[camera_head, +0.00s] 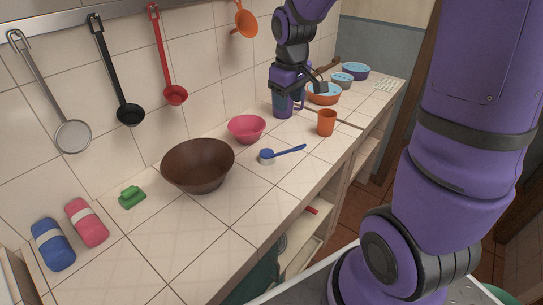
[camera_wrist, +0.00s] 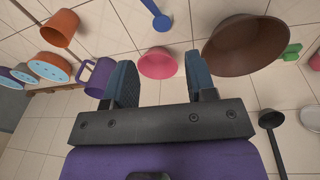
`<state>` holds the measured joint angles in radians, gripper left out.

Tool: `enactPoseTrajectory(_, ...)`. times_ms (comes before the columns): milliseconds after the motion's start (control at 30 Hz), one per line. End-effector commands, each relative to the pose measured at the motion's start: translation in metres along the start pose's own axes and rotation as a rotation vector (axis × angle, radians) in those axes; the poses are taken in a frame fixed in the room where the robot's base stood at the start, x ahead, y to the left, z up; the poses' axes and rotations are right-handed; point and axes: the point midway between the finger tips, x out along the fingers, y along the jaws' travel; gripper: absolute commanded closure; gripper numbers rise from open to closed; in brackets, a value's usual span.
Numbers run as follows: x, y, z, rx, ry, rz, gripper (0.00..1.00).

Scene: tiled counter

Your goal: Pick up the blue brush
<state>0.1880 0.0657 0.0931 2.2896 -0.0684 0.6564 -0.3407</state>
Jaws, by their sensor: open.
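The blue brush (camera_head: 289,151) lies on the tiled counter, its pale round end to the left and its blue handle pointing right. In the wrist view the blue brush (camera_wrist: 161,20) shows at the top edge, partly cut off. My gripper (camera_head: 321,82) is above the far part of the counter, near the purple mug and farther back than the brush. In the wrist view my gripper (camera_wrist: 161,66) has its two fingers spread apart with nothing between them. It is apart from the brush.
A brown bowl (camera_head: 198,166), pink bowl (camera_head: 246,129), orange cup (camera_head: 327,122) and purple mug (camera_head: 283,106) stand around the brush. A green object (camera_head: 131,198) is farther left. Utensils such as a red ladle (camera_head: 175,95) hang on the wall. The counter in front is clear.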

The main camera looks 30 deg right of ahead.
Motion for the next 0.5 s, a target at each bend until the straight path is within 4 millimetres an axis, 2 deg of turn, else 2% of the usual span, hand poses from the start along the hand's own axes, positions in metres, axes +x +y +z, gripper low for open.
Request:
enactPoseTrajectory(33,0.018,0.005,-0.005,-0.012,-0.022,-0.013,0.49)
enactPoseTrajectory(100,0.039,0.011,-0.012,-0.034,-0.041,-0.027,0.49)
enactPoseTrajectory(300,0.095,0.024,-0.024,-0.090,-0.085,-0.066,0.49)
enactPoseTrajectory(500,0.123,0.029,-0.028,-0.118,-0.101,-0.087,0.49)
